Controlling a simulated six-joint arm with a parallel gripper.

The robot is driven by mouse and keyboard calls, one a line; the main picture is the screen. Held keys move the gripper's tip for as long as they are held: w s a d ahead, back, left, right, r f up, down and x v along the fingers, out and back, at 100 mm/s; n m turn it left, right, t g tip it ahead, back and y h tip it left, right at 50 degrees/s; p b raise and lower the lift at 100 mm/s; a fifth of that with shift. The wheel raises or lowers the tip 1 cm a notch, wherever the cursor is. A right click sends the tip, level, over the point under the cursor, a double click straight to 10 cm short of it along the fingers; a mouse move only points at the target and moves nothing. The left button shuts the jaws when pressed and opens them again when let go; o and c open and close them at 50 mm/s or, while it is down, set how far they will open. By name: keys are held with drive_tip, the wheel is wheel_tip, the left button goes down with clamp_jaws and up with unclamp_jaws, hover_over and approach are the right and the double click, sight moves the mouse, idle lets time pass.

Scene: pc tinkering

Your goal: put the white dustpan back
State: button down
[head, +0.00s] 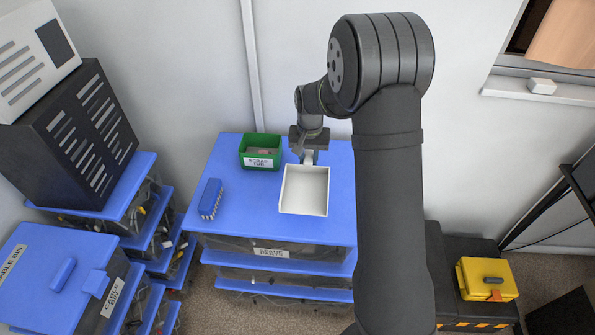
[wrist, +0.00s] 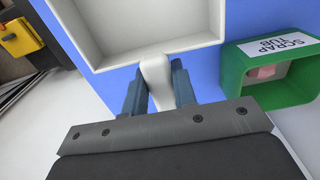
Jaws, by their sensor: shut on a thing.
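The white dustpan (head: 304,190) is over the blue top of the drawer unit, its open pan toward the front and its handle toward the wall. In the wrist view the pan (wrist: 135,25) fills the upper part, and its handle (wrist: 156,80) lies between the fingers. My gripper (head: 308,156) is shut on the handle; its two dark blue fingers also show in the wrist view (wrist: 158,88). I cannot tell whether the pan touches the blue top or hangs just above it.
A green scrap tub (head: 260,152) stands left of the dustpan, near the wall. A blue brush-like block (head: 211,199) lies at the top's left side. The blue top (head: 240,215) is clear in front. A yellow box (head: 487,279) sits on a black case at right.

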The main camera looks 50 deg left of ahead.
sight(298, 168)
drive_tip(key=s+a+f, duration=0.1)
drive_tip(key=a+f, duration=0.1)
drive_tip(key=shift+s+a, duration=0.35)
drive_tip(key=shift+a, duration=0.05)
drive_tip(key=shift+f, duration=2)
drive_tip(key=c, duration=1.2)
unclamp_jaws()
drive_tip(key=shift+f, duration=0.15)
drive_tip(key=shift+o, duration=0.2)
wheel_tip(298, 168, up, 12)
